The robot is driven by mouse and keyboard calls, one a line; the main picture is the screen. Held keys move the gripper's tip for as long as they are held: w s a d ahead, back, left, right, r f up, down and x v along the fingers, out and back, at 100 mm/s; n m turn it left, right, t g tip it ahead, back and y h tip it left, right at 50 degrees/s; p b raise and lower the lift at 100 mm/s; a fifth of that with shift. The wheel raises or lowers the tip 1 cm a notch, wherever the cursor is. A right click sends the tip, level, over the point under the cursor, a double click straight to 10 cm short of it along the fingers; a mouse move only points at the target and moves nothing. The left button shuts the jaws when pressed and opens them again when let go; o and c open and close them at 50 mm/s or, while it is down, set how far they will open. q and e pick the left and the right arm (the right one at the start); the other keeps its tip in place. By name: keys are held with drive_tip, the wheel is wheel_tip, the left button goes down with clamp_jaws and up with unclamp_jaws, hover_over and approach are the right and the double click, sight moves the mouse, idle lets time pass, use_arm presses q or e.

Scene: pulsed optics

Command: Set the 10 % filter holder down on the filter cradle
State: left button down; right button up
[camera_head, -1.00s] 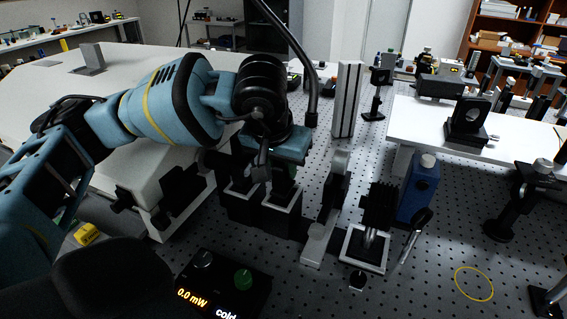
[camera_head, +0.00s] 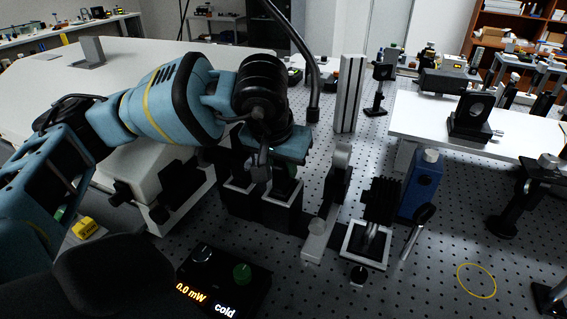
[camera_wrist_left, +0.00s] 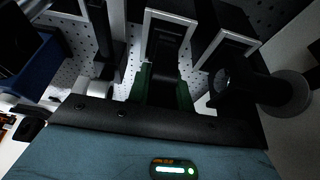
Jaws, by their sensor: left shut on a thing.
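My left gripper (camera_head: 286,168) is shut on a dark filter holder, which shows between the green fingers in the left wrist view (camera_wrist_left: 163,82). The gripper points down over the right one of two black, white-rimmed pockets, which look like the filter cradle (camera_head: 282,218). In the left wrist view the holder's lower end lies within the outline of a white rim (camera_wrist_left: 148,35). I cannot tell whether it touches the bottom. A dark piece (camera_wrist_left: 232,82) stands at the neighbouring pocket. The 10 % label is not readable. My right gripper is not in view.
A power meter (camera_head: 222,283) reading 0.0 mW stands in front. Right of the cradle are a pale rail with a post (camera_head: 318,240), a finned black block (camera_head: 382,200) and a blue box (camera_head: 421,188). Bare breadboard surrounds a yellow ring (camera_head: 477,281).

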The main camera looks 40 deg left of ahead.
use_arm(q)
drive_tip(key=shift+f, duration=0.3)
drive_tip(key=c, duration=1.2)
unclamp_jaws()
drive_tip(key=shift+o, duration=0.2)
drive_tip(key=v, duration=0.7)
drive_tip(key=shift+s+r, duration=0.2)
drive_tip(key=shift+r, duration=0.15)
